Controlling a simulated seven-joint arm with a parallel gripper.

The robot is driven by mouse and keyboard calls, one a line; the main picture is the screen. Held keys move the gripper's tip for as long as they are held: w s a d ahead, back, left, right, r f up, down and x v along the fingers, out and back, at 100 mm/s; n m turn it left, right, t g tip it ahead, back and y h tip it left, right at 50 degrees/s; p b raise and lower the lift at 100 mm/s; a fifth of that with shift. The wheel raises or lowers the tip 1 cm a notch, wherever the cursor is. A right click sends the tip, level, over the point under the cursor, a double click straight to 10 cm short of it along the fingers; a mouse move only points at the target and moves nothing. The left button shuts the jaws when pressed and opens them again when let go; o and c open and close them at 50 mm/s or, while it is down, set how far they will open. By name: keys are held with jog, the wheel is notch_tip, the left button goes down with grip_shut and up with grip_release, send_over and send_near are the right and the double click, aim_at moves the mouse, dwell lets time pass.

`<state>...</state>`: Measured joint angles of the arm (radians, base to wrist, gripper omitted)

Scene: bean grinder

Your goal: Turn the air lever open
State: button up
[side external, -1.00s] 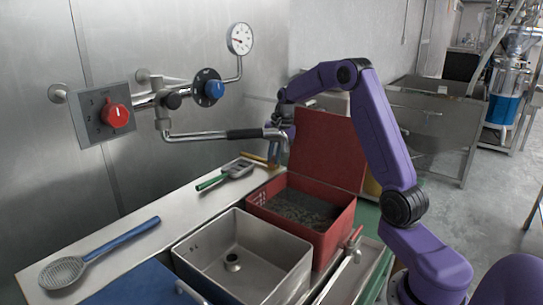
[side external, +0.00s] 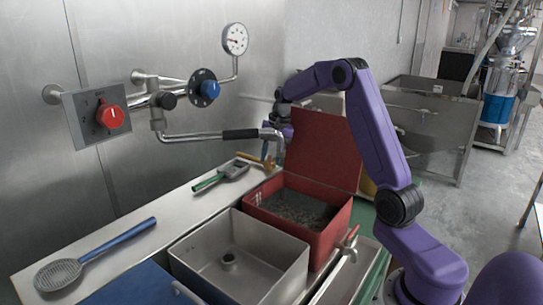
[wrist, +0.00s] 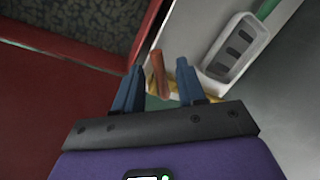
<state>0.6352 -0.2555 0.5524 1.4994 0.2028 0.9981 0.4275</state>
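A metal lever with a black grip (side external: 240,134) sticks out to the right from the pipework on the back wall. I take it to be the air lever, though no label is readable. My gripper (side external: 268,150) hangs by the right end of this grip; whether they touch cannot be told. In the wrist view, my gripper (wrist: 159,82) has its two blue fingers spread apart. A reddish-brown stick (wrist: 158,74) shows between or beyond them, and I cannot tell its depth. The lever is not recognisable in the wrist view.
A red dial (side external: 111,116), a blue knob (side external: 210,89) and a gauge (side external: 235,39) are on the wall. Below are a red bin (side external: 325,242) with an upright lid, a metal sink (side external: 285,276), a green-handled scoop (side external: 234,169) and a blue-handled strainer (side external: 60,275).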

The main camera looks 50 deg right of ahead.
notch_tip(320, 180, up, 17)
jog(key=s+d, duration=0.2)
jog(key=shift+s, duration=0.35)
dwell(0.6)
jog(key=w+f, duration=0.1)
jog(key=f, duration=0.4)
jog(key=a+f, duration=0.1)
jog(key=f, duration=0.5)
jog(key=w+a+f, duration=0.1)
jog(key=f, duration=0.5)
jog(key=shift+w, duration=0.3)
grip_shut()
